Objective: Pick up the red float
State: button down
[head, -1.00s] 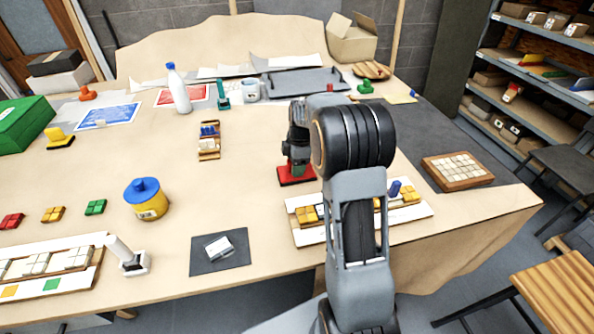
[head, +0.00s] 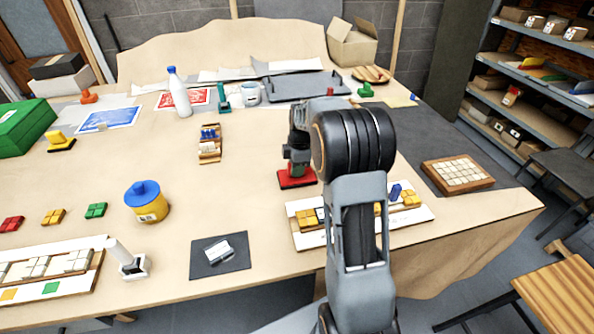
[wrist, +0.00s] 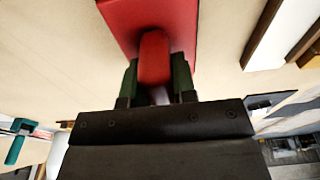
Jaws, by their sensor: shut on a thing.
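The red float (head: 297,179) has a flat red rectangular plate and a red handle. In the head view its plate shows low over or on the table, below my gripper (head: 297,166). In the wrist view the red float (wrist: 154,58) fills the top middle, its handle between the green-tipped fingers of my gripper (wrist: 155,82). My gripper is shut on the handle. Whether the plate touches the table cannot be told.
A mosaic panel (head: 298,206) with yellow tiles lies just right and in front of the float, partly hidden by my arm. A tile rack (head: 209,158) and a yellow pot with blue lid (head: 147,206) stand left. A tray of pale tiles (head: 458,187) is at right.

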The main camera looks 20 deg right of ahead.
jog(key=shift+r, duration=0.5)
notch_tip(320, 180, up, 2)
jog(key=shift+r, duration=0.2)
jog(key=s+d+r+b, duration=0.2)
jog(key=s+r, duration=0.7)
jog(key=s, duration=0.5)
jog(key=shift+r, duration=0.3)
jog(key=c, duration=1.5)
grip_release()
jog(key=shift+w, duration=0.1)
jog(key=shift+c, duration=1.3)
